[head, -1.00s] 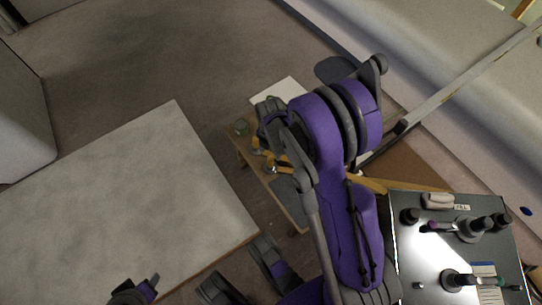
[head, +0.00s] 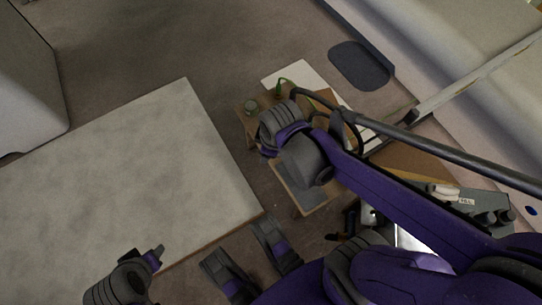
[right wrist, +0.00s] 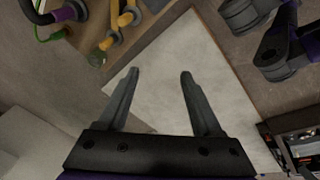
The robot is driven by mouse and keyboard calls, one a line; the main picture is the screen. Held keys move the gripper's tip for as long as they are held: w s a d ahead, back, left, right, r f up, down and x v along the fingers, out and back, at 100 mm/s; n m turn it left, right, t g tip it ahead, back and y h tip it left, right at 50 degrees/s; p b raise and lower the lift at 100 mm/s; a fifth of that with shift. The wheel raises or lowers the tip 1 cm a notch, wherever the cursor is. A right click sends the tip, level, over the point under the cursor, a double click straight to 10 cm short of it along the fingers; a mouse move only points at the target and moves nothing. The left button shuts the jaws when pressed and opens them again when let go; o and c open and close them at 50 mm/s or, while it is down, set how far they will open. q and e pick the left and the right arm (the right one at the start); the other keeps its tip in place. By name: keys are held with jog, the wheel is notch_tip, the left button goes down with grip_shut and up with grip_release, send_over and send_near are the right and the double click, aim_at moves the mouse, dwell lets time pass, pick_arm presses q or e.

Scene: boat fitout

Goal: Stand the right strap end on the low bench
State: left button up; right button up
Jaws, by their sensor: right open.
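The low bench (head: 247,115) is a small wooden table in the middle of the head view, largely covered by my right arm. In the right wrist view its edge (right wrist: 150,43) crosses the top left. Yellow-orange pieces with grey round ends (right wrist: 126,19) lie on it there; I cannot tell whether one is the right strap end. My right gripper (right wrist: 158,77) is open, with nothing between its fingers; the pale panel shows behind them. Its fingers are hidden in the head view. My left gripper (head: 155,256) is at the bottom left, its opening unclear.
A large pale-topped table (head: 120,185) fills the left. A small jar (head: 250,107) and a green cable (head: 284,82) are at the bench's far end, beside a white sheet (head: 312,78). A grey tool surface (head: 470,200) stands at the right.

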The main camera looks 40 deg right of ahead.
jog(key=s+a+r+m+t, duration=0.1)
jog(key=s+a+m, duration=0.2)
jog(key=s+m, duration=0.3)
jog(key=shift+a+r+m+t, duration=0.25)
jog(key=shift+a+m+t, duration=0.05)
jog(key=shift+m, duration=0.3)
jog(key=shift+s, duration=0.1)
